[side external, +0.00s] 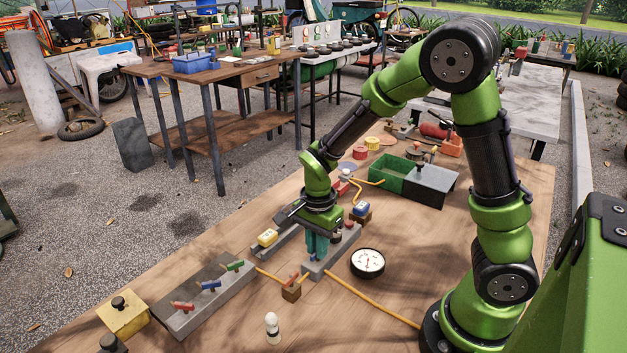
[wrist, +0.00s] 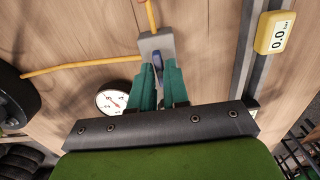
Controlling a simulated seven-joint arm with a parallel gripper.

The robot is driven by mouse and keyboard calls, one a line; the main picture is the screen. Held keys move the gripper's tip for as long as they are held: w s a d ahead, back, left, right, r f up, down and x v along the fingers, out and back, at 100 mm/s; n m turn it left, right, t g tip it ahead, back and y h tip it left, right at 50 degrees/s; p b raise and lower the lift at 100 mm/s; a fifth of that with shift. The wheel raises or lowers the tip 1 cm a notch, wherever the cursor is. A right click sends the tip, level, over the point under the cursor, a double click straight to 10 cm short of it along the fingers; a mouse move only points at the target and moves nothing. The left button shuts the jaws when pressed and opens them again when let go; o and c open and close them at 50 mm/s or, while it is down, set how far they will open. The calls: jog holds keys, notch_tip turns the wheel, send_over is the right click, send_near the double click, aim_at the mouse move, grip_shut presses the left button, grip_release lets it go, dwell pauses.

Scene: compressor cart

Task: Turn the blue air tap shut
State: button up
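The blue air tap (wrist: 157,67) shows in the wrist view as a narrow blue handle on the end of a grey block (wrist: 157,43). My gripper (wrist: 158,80) has its two teal fingers close on either side of this handle, with only about the handle's width between them. It appears shut on the handle. In the side view my gripper (side external: 317,252) points down at the long grey block (side external: 335,254), and its fingers hide the tap there. A round white dial gauge (side external: 368,262) lies to the right of the block; it also shows in the wrist view (wrist: 118,103).
A grey strip (side external: 222,301) with red, blue and green levers lies at the left front. A small wooden block with a red lever (side external: 291,287) and yellow hoses (side external: 372,302) are nearby. A yellow 0.0 readout (wrist: 273,33) sits beside a rail. A white peg (side external: 272,328) stands in front.

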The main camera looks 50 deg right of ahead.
jog(key=o, duration=0.3)
notch_tip(320, 180, up, 17)
dwell(0.6)
jog(key=shift+f, duration=0.1)
jog(key=s+a+r+n+t+y, duration=0.1)
jog(key=s+n+t, duration=0.2)
jog(key=s+n, duration=0.2)
jog(key=s+a+r+n+t+y, duration=0.1)
jog(key=s+n+t, duration=0.3)
jog(key=n, duration=0.5)
jog(key=shift+s+a+r, duration=0.35)
jog(key=shift+s+a, duration=0.1)
jog(key=shift+a, duration=0.3)
